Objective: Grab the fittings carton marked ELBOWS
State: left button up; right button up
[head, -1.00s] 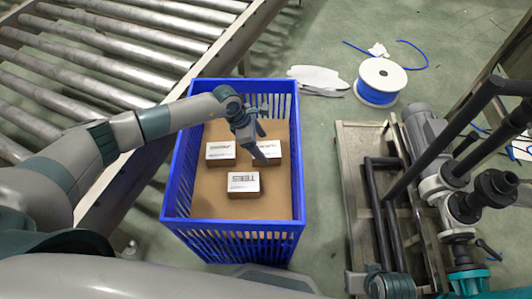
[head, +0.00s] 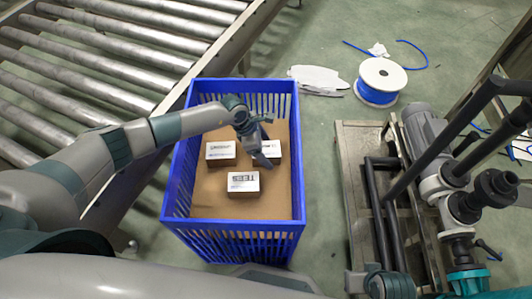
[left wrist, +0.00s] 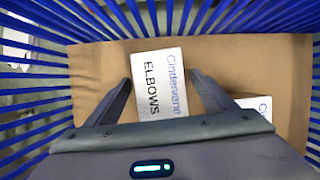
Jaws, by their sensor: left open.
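The ELBOWS carton (left wrist: 158,84) is a small box with a white printed top, lying between my left fingers in the left wrist view, its label readable. In the head view it appears to be the right-hand carton (head: 275,148), partly hidden by my left gripper (head: 262,152). My left gripper is open, its fingers (left wrist: 160,88) on either side of the carton. I cannot tell whether they touch it. My right gripper is not in view.
A blue slatted crate (head: 168,190) holds the cartons. Two others are a left carton (head: 221,151) and a front carton (head: 243,182). A roller conveyor (head: 110,60) is at left; a pump on a frame (head: 428,130) and a blue cable spool (head: 381,80) are at right.

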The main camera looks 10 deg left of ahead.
pick_arm(q)
jog(key=shift+f, duration=0.25)
dwell(0.5)
jog(key=c, duration=1.4)
